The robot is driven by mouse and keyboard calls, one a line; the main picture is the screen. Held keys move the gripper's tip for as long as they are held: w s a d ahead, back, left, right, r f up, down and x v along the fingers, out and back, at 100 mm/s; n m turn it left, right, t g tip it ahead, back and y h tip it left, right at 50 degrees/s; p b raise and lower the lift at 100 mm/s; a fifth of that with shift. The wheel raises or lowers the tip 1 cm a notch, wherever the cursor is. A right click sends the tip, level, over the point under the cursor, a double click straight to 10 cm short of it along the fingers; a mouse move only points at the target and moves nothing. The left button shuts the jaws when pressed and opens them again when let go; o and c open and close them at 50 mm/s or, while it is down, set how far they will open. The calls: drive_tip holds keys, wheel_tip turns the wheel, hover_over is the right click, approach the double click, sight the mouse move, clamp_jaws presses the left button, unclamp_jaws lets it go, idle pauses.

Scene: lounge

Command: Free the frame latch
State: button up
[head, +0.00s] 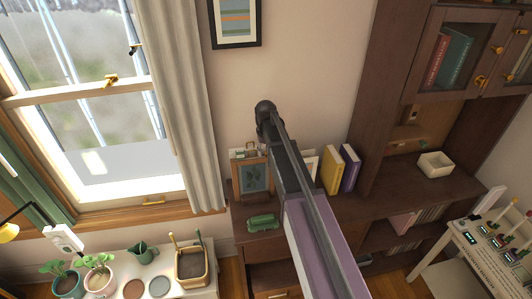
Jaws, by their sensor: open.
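A wooden frame (254,178) with a dark plant picture stands upright on the brown cabinet, left of my arm. No latch can be made out on it, and its right edge is close to or behind my arm. The window has a brass catch (110,80) on its middle rail and a brass handle (153,202) on the lower rail. I cannot tell which part is the frame latch. My arm rises from the lower right to a dark joint near the picture's middle. I see no gripper fingers.
A yellow book (332,169) and a purple book (350,168) stand right of my arm. A green object (262,222) lies before the frame. Potted plants (98,273) and a watering can (142,252) fill the lower left. A white box (435,165) sits right.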

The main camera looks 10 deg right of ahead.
clamp_jaws()
drive_tip(key=shift+d+n, duration=0.1)
drive_tip(key=shift+n, duration=0.3)
drive_tip(key=n, duration=0.3)
drive_tip(key=shift+d+n, duration=0.1)
drive_tip(key=shift+n, duration=0.2)
drive_tip(key=n, duration=0.9)
drive_tip(key=shift+w+d, duration=0.2)
drive_tip(key=n, duration=0.4)
drive_tip(key=shift+w, duration=0.15)
drive_tip(key=shift+n, duration=0.4)
